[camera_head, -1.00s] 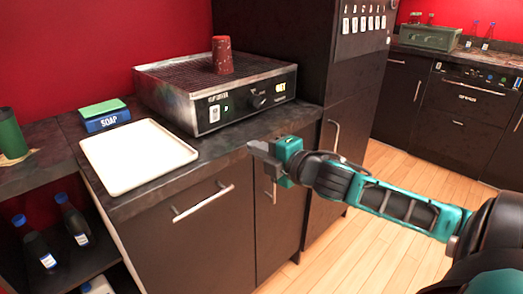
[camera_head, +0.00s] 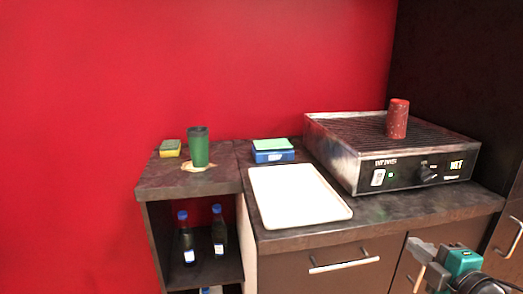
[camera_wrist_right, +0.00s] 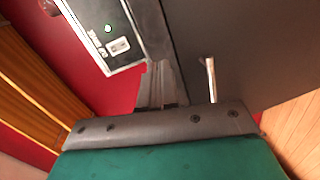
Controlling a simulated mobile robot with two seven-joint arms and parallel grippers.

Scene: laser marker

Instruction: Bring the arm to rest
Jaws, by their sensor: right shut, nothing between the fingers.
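My right gripper (camera_head: 424,254) is at the lower right of the head view, in front of the cabinet and below the counter edge. It is shut with nothing in it. In the right wrist view its fingers (camera_wrist_right: 158,85) point toward the front of the grill-like machine (camera_wrist_right: 105,25) and a cabinet door. My left gripper is not in view.
The grill-like machine (camera_head: 410,172) stands on the counter with a red cup (camera_head: 397,119) on top. A white tray (camera_head: 297,198), a soap box (camera_head: 273,155), a green cup (camera_head: 198,147) and a sponge (camera_head: 170,149) are left of it. Cabinet handles (camera_head: 343,264) stick out near my gripper.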

